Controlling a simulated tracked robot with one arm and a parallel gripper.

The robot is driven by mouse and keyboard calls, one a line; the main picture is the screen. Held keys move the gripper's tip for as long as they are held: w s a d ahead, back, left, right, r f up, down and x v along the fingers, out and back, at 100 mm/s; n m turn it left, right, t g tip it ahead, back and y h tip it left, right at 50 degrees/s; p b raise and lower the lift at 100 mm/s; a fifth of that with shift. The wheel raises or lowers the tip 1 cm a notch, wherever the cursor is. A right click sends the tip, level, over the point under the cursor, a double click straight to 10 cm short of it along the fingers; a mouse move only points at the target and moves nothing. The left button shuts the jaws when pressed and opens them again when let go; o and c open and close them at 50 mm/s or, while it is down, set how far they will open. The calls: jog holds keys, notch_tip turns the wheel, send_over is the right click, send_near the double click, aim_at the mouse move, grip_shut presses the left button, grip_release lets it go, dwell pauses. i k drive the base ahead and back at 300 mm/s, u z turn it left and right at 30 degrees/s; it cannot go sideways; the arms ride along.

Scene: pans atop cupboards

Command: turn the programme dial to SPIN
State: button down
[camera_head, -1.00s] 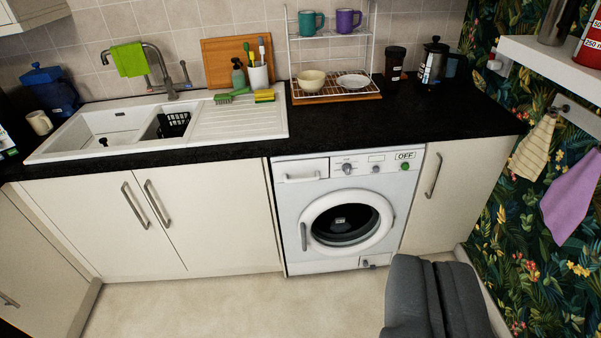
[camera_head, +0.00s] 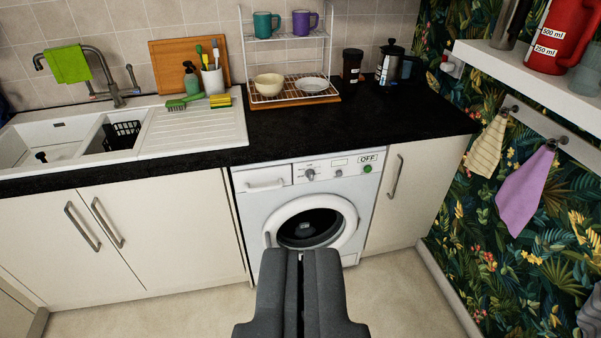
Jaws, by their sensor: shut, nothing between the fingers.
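The white washing machine (camera_head: 260,206) stands under the black worktop, between cream cupboards. Its control panel runs along the top front. A round silver programme dial (camera_head: 310,174) sits left of the middle of the panel. A small display and a label reading OFF are to its right, with a green button (camera_head: 367,169) below the label. The dial's pointer direction is too small to read. My gripper (camera_head: 301,254) is shut and empty. It appears in front of the machine's lower door, below the dial in the picture and apart from the panel.
The worktop (camera_head: 400,122) above holds a dish rack (camera_head: 289,80), a dark jar and a cafetiere. A sink (camera_head: 70,140) is at left. A white shelf (camera_head: 530,68) and hanging towels (camera_head: 524,192) are at right. The floor (camera_head: 400,290) in front is clear.

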aim_at(309, 174)
jog(key=i, duration=0.85)
jog(key=z, duration=0.05)
